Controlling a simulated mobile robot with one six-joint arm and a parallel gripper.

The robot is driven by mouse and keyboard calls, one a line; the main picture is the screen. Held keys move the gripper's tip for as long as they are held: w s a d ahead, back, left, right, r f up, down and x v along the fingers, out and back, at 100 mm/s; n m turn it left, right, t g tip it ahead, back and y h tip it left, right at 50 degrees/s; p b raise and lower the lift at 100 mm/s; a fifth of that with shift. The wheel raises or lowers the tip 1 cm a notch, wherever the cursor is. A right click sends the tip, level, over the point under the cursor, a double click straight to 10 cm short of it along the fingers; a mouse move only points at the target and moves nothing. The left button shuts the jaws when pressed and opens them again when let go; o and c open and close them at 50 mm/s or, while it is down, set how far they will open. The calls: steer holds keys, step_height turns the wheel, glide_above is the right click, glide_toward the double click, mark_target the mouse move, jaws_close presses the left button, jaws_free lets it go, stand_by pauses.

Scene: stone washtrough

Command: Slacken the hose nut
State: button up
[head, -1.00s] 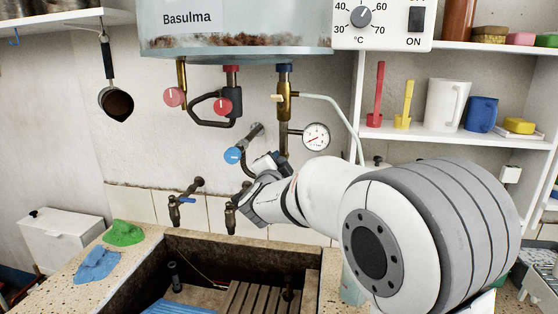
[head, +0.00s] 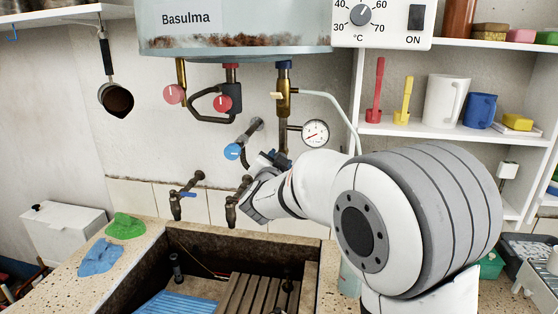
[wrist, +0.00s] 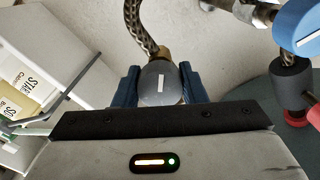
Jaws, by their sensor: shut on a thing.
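The hose nut (wrist: 160,88) is a rounded grey piece with a white line on its face, in the middle of the wrist view. A brass fitting (wrist: 164,54) and a braided hose (wrist: 136,20) run up from behind it. The blue jaws of my gripper (wrist: 160,80) lie on both sides of the nut and are shut on it. In the head view my gripper (head: 247,185) is at the wall below the blue-knobbed valve (head: 233,152). There my own gripper and wrist hide the nut.
A pressure gauge (head: 315,133) and pipes are just above my wrist. Shelves (head: 455,133) stand at right.

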steer(key=shift+r, duration=0.4)
steer(key=o, duration=1)
steer(key=shift+f, duration=0.25)
steer(key=shift+s+a+b, duration=0.25)
steer(key=shift+s, duration=1)
steer(key=shift+s+a+b, duration=0.25)
steer(key=shift+s+b, duration=0.05)
steer(key=shift+s, duration=1)
steer(key=shift+s+a+b, duration=0.25)
steer(key=shift+s, duration=1)
